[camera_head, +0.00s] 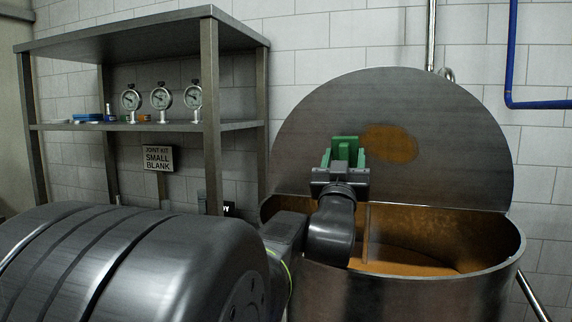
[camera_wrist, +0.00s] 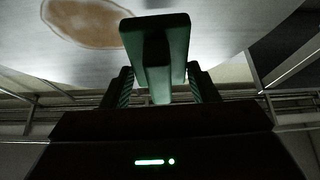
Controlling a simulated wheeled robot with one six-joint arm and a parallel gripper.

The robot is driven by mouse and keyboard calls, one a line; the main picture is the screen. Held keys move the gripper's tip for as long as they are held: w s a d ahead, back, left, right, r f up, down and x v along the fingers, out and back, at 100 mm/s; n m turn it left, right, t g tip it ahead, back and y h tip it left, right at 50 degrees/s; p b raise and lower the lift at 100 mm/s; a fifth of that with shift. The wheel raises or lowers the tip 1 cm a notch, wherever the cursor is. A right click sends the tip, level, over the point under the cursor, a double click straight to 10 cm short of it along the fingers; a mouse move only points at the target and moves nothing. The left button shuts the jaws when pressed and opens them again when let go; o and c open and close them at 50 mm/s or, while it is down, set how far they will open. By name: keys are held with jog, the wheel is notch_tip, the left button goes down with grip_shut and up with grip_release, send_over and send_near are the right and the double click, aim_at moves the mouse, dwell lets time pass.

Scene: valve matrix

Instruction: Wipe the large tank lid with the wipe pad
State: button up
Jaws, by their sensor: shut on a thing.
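The large tank lid (camera_head: 455,150) is a dark metal disc standing raised at the back of the open tank (camera_head: 420,295). An orange-brown stain (camera_head: 390,144) is on its face; the stain also shows in the wrist view (camera_wrist: 90,22). My gripper (camera_head: 342,165) is shut on the green wipe pad (camera_head: 345,145), in front of the lid and just left of the stain. In the wrist view the pad (camera_wrist: 158,45) is between the fingers (camera_wrist: 160,90), its flat head toward the lid. I cannot tell whether the pad touches the lid.
The tank holds orange-brown contents (camera_head: 405,262) below the lid. A metal shelf (camera_head: 150,125) with several gauges (camera_head: 161,99) stands at left, with a sign (camera_head: 158,158) beneath. A blue pipe (camera_head: 509,60) runs on the right wall.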

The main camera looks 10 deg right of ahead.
jog(key=w, duration=0.1)
jog(key=w+d+p, duration=0.2)
jog(key=shift+w+d+r, duration=0.1)
jog(key=shift+w+r, duration=0.25)
jog(key=shift+r, duration=0.05)
jog(key=shift+w+d, duration=0.3)
jog(key=shift+w, duration=0.15)
jog(key=shift+w+d+r, duration=0.1)
jog(key=shift+w+d, duration=0.4)
jog(key=shift+w, duration=0.4)
jog(key=shift+s, duration=0.1)
jog(key=shift+s+d+f+b, duration=0.2)
jog(key=shift+s+d+b, duration=0.35)
jog(key=shift+d+b, duration=0.3)
jog(key=shift+s+d+r+b, duration=0.15)
jog(key=shift+s+d+b, duration=0.25)
jog(key=shift+d, duration=0.2)
